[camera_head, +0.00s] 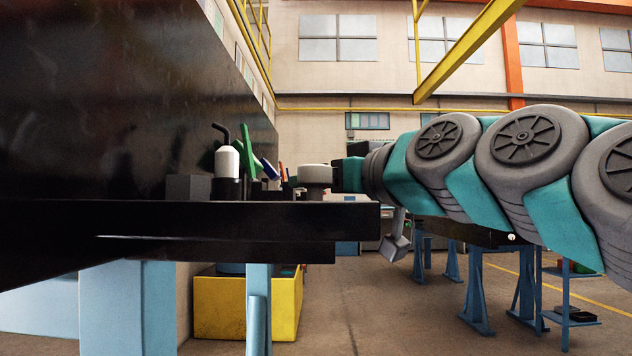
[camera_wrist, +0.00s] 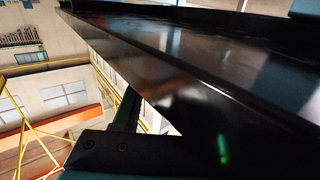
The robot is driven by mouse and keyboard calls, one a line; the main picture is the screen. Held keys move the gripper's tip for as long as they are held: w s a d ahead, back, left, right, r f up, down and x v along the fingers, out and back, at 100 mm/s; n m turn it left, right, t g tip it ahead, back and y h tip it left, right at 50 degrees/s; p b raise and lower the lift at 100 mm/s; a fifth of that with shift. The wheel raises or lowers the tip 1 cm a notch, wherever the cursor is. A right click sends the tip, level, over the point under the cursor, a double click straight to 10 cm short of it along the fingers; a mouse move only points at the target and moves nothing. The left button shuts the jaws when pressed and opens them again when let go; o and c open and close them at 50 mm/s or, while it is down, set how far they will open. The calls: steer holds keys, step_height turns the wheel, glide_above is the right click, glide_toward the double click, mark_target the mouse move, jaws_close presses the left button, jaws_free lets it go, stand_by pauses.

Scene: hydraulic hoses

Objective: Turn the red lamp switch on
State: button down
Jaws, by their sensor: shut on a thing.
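I cannot make out a red lamp switch in either view. My arm reaches in from the right in the head view, and its wrist end is at the bench's far end. There it is partly behind small things, and the fingertips cannot be seen. In the wrist view a dark part of my gripper (camera_wrist: 122,145) with screws shows at the bottom, beside a large black surface (camera_wrist: 200,85). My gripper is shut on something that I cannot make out. A small bright green streak (camera_wrist: 222,148) shows against the dark surface at the lower right.
The black bench (camera_head: 190,222) fills the left of the head view, under a tall dark panel (camera_head: 130,90). On it are a grey block (camera_head: 188,187), a white-topped item (camera_head: 228,163), a green-handled tool (camera_head: 247,160) and a grey round piece (camera_head: 315,174). A yellow bin (camera_head: 225,310) stands below.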

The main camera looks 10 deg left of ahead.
steer(key=shift+c, duration=2.2)
jaws_free()
steer(key=shift+d, duration=0.1)
steer(key=shift+v, duration=3.8)
